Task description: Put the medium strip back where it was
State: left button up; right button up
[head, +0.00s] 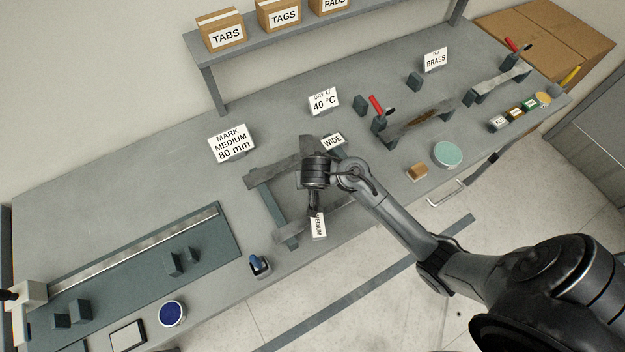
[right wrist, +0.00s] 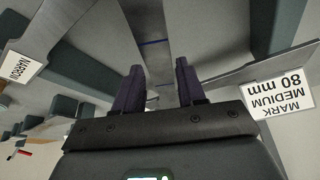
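The medium strip (head: 306,146), grey with flared ends and a white MEDIUM tag (head: 318,226) at its near end, is in my right gripper (head: 314,208). In the right wrist view the strip (right wrist: 152,22) passes between the two fingers (right wrist: 160,72), which close on its narrow middle, with a blue mark on either side. It lies crosswise to the strips on the teal rack (head: 272,208). The wide strip (head: 264,171) rests across the rack's far part, and another strip (head: 338,213) across the near part. My wrist hides part of the rack.
The MARK MEDIUM 80 mm sign (head: 232,143) stands behind the rack. A blue-topped item (head: 259,265) and a teal mat with a ruler (head: 150,256) are to the left. Clamped strips (head: 422,122), a teal dish (head: 447,154) and a brown block (head: 417,171) are to the right.

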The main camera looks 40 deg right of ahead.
jog(key=o, duration=0.3)
jog(key=shift+f, duration=0.1)
